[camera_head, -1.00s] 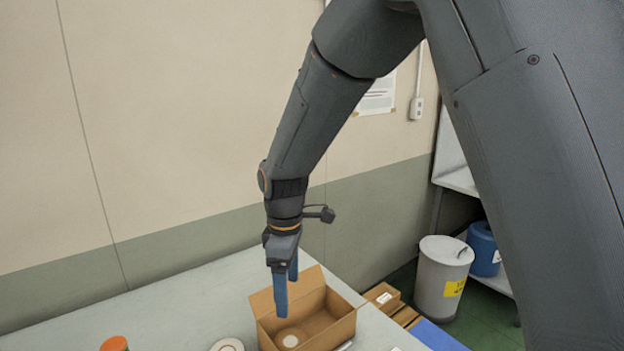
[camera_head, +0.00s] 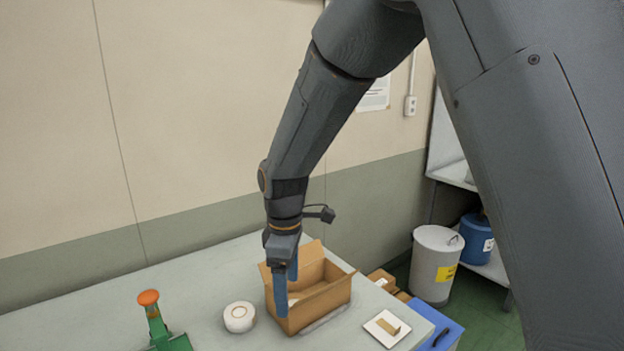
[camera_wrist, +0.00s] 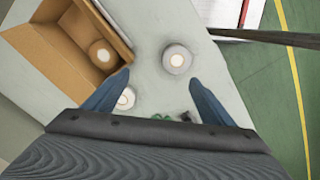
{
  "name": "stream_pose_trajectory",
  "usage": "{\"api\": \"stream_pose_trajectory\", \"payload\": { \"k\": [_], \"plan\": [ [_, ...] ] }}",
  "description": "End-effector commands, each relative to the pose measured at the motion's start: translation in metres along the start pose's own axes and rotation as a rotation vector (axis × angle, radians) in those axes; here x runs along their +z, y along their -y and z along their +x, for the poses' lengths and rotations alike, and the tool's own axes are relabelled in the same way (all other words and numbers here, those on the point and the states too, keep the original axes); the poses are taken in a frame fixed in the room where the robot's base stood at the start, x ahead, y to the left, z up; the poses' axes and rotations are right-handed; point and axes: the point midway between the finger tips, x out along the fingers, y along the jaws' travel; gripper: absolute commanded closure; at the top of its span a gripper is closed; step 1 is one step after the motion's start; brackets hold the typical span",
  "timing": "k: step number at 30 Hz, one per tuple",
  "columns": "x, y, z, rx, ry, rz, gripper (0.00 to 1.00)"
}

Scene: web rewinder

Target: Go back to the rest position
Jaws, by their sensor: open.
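My gripper (camera_head: 286,289) points down with its two blue fingers apart and nothing between them. In the head view its fingers overlap the open cardboard box (camera_head: 322,300) on the table; the box also shows at the upper left of the wrist view (camera_wrist: 57,56). In the wrist view the fingers (camera_wrist: 154,98) are spread, and a roll with a pale core (camera_wrist: 103,52) lies inside the box. A white roll (camera_head: 239,317) stands on the table left of the box. Two rolls outside the box show in the wrist view, one grey-white (camera_wrist: 177,60), one partly behind the left finger (camera_wrist: 125,98).
A green tool with an orange knob (camera_head: 150,299) stands at the table's left. A white square with a small brown piece (camera_head: 386,328) lies at the right. A blue case (camera_head: 441,331), grey bin (camera_head: 436,265) and blue drum (camera_head: 478,238) are beyond. Bare table (camera_head: 205,285) lies behind the roll.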

Motion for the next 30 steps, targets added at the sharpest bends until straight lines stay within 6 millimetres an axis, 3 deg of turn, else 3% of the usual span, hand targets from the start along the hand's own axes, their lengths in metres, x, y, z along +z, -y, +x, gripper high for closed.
{"api": "stream_pose_trajectory", "payload": {
  "k": [11, 17, 23, 27, 30],
  "plan": [
    [0.058, -0.003, 0.018, 0.012, -0.010, 0.258, 0.23],
    [0.110, 0.004, 0.037, 0.023, -0.019, 0.511, 0.23],
    [0.183, 0.027, 0.069, 0.038, -0.037, 0.893, 0.23],
    [0.233, 0.056, 0.095, 0.051, -0.054, 1.207, 0.23],
    [0.252, 0.071, 0.106, 0.056, -0.063, 1.349, 0.23]
  ]
}}
